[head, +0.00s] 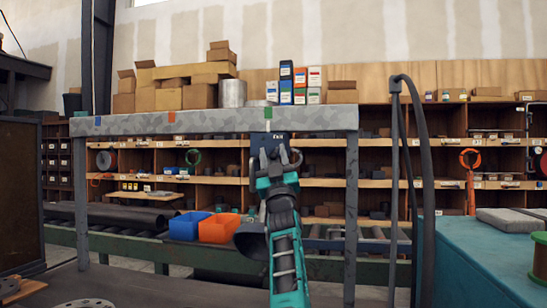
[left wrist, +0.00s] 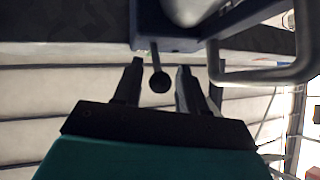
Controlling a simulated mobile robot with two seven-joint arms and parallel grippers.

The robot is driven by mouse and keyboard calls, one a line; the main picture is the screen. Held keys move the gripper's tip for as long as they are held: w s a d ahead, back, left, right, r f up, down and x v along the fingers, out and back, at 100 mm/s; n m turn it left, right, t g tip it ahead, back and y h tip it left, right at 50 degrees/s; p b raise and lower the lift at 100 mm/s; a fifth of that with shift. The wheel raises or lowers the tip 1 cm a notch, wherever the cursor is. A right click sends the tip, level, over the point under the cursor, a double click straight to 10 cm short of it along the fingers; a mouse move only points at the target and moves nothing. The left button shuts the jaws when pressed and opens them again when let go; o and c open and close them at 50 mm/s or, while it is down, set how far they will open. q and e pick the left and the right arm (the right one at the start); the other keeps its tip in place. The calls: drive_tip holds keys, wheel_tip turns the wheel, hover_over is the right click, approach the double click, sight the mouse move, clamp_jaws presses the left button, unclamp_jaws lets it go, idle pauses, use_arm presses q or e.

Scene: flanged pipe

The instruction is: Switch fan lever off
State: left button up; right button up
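The fan switch box (head: 268,140) is dark blue, with a white label, and sits under the grey shelf beam in the head view. Its underside shows in the left wrist view (left wrist: 168,38). From it a thin lever with a round black knob (left wrist: 159,83) points down in that view. My left gripper (head: 277,157) is raised in front of the box. In the left wrist view its two fingers (left wrist: 158,72) are open, one on each side of the lever and knob, with gaps visible on both sides. In the head view the gripper hides the lever. My right gripper is not in view.
A grey handle or bar (left wrist: 265,75) juts out right of the lever, close to the right finger. The grey beam (head: 215,122) carries cardboard boxes. Blue (head: 187,226) and orange (head: 219,229) bins sit behind. A post with a black hose (head: 424,160) stands to the right.

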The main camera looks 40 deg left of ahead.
use_arm(q)
drive_tip(key=shift+o, duration=0.3)
drive_tip(key=shift+f, duration=0.1)
drive_tip(key=b+v, duration=0.1)
drive_tip(key=v, duration=1.1)
drive_tip(key=shift+s+d+f, duration=0.15)
drive_tip(key=shift+d+f, duration=0.1)
